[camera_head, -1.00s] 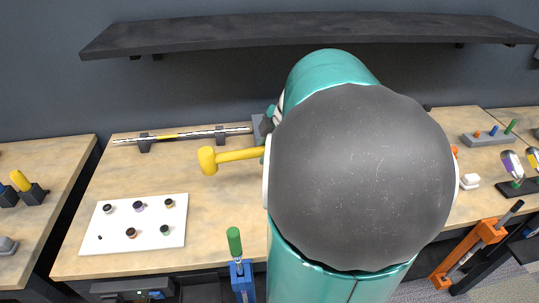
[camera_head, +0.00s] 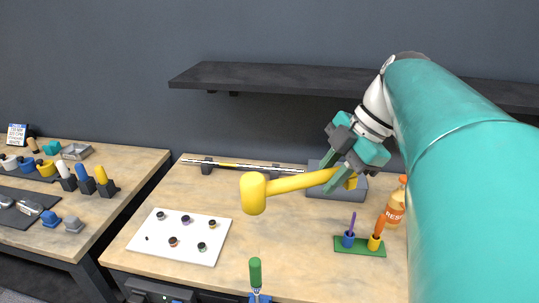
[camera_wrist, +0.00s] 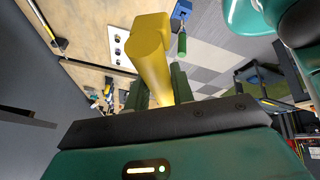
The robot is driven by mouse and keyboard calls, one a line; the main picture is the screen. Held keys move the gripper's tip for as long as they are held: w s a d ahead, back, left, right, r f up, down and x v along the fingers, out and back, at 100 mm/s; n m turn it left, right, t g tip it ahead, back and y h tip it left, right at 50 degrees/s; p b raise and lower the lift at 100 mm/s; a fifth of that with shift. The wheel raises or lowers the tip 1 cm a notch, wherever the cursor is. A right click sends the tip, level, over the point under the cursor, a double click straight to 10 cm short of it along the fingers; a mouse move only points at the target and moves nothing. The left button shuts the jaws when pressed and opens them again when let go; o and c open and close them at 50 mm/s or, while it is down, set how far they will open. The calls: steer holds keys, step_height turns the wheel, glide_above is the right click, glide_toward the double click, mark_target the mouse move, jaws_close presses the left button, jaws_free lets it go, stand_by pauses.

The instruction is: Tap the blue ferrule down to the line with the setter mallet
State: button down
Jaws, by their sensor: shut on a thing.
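My gripper (camera_head: 338,178) is shut on the handle of the yellow mallet (camera_head: 254,194) and holds it up in the air above the bench, its head pointing left. The mallet (camera_wrist: 150,45) also fills the space between my fingers in the wrist view. A long thin shaft (camera_head: 235,165) lies across two dark rests at the back of the bench. Several small dark ring-like parts lie on a white mat (camera_head: 208,254), one bluish-purple (camera_head: 185,219). The blue ferrule and the line on the shaft are too small to tell.
A grey block (camera_head: 320,189) stands behind the mallet. A green stand (camera_head: 360,247) with two brush-like tools and an orange bottle (camera_head: 395,207) are at the right. A green-handled tool (camera_head: 255,272) stands at the front edge. A dark shelf (camera_head: 280,82) overhangs the back.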

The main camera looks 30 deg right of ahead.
steer(key=shift+s+a+r, duration=0.2)
steer(key=shift+s+r, duration=0.25)
steer(key=shift+s, duration=0.1)
steer(key=shift+a, duration=0.25)
steer(key=shift+w+d, duration=0.1)
steer(key=shift+w, duration=0.1)
steer(key=shift+s, duration=0.15)
